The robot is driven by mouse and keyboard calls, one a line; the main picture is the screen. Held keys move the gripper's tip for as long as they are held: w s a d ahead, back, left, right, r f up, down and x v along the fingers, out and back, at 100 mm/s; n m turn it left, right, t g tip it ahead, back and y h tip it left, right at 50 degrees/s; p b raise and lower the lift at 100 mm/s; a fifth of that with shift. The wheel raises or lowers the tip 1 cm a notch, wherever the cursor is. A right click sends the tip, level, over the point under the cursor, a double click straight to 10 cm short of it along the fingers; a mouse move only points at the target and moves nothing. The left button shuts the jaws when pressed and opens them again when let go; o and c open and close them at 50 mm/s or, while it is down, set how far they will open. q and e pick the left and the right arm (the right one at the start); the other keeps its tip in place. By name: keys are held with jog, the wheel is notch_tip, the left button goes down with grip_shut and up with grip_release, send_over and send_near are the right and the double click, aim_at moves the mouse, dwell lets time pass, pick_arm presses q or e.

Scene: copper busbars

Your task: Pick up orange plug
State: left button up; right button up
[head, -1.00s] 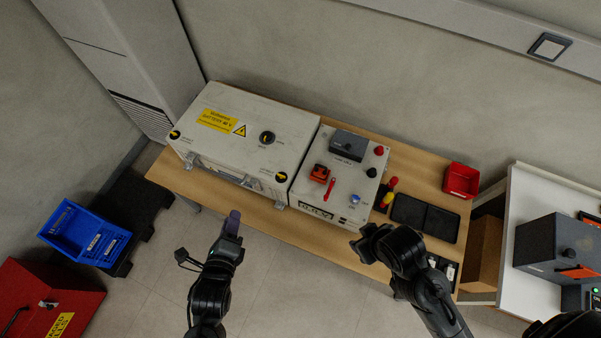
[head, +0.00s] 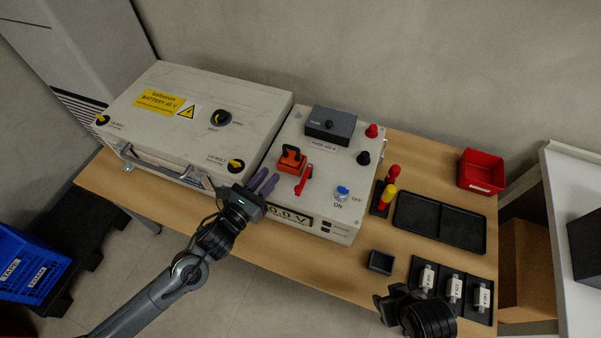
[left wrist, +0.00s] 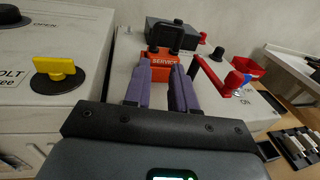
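The orange plug (head: 291,159) sits on top of the white control box (head: 345,185), with a black handle loop on it. In the left wrist view the plug (left wrist: 167,69) reads SERVICE and lies just beyond my fingertips. My left gripper (head: 264,181) points at the plug from the front left, its purple fingers apart, with nothing seen between them. It also shows in the left wrist view (left wrist: 163,82). My right gripper (head: 392,303) is dark and low at the right, near the table's front edge; its fingers cannot be made out.
A red lever (head: 304,180) stands right beside the plug. The large battery case (head: 190,125) is to the left. A grey block (head: 330,125), red knob (head: 372,131) and blue switch (head: 343,192) are on the control box. A black tray (head: 440,222) and red bin (head: 482,172) are further right.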

aim_at(288, 151)
pick_arm(q)
jog(key=shift+w+a+b, duration=0.25)
jog(key=shift+w+b, duration=0.3)
jog(key=shift+w, duration=0.15)
jog(key=x, duration=0.2)
jog(key=b+x, duration=0.1)
jog(key=x, duration=0.2)
jog(key=shift+w+d+r, duration=0.15)
jog(key=shift+w+r, duration=0.15)
pick_arm(e)
notch_tip(288, 151, down, 4)
jog(key=shift+r, duration=0.25)
pick_arm(q)
jog(key=shift+w+d+b, duration=0.25)
jog(key=shift+b, duration=0.15)
pick_arm(e)
jog(key=shift+f, duration=0.25)
pick_arm(q)
jog(key=b+x, duration=0.1)
jog(key=x, duration=0.3)
jog(key=shift+w+d+b, duration=0.2)
jog(key=shift+d+b, duration=0.05)
jog(key=shift+b, duration=0.1)
pick_arm(e)
jog(key=shift+d+f, duration=0.1)
jog(key=shift+f, duration=0.7)
pick_arm(q)
jog(key=shift+r, duration=0.1)
grip_shut()
